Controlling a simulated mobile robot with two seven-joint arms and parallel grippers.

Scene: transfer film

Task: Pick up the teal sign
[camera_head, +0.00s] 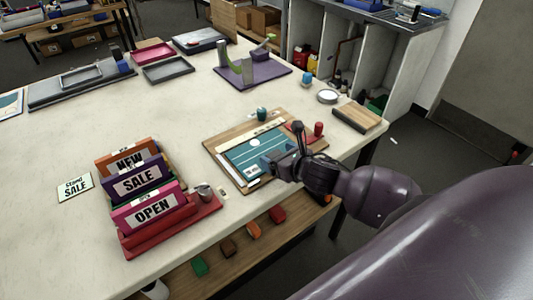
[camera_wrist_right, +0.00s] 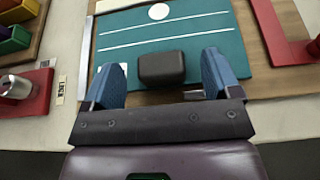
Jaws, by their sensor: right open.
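The teal sign (camera_head: 252,146) is a flat panel with white lines and a white disc, lying on a wooden board (camera_head: 212,151) near the table's front edge. In the right wrist view the sign (camera_wrist_right: 200,32) fills the top middle. My right gripper (camera_head: 270,160) is over the sign's near right part. Its blue fingers are apart in the right wrist view (camera_wrist_right: 162,65), with a dark rounded block (camera_wrist_right: 161,68) between them. I cannot tell whether the fingers touch the block. The gripper hides part of the sign. My left gripper is not in view.
A red rack (camera_head: 200,219) holds NEW, SALE and OPEN signs to the left. A red piece (camera_head: 318,129) and a wooden block (camera_head: 357,116) are right of the board. A purple tray (camera_head: 270,80) stands farther back. The table's middle is largely clear.

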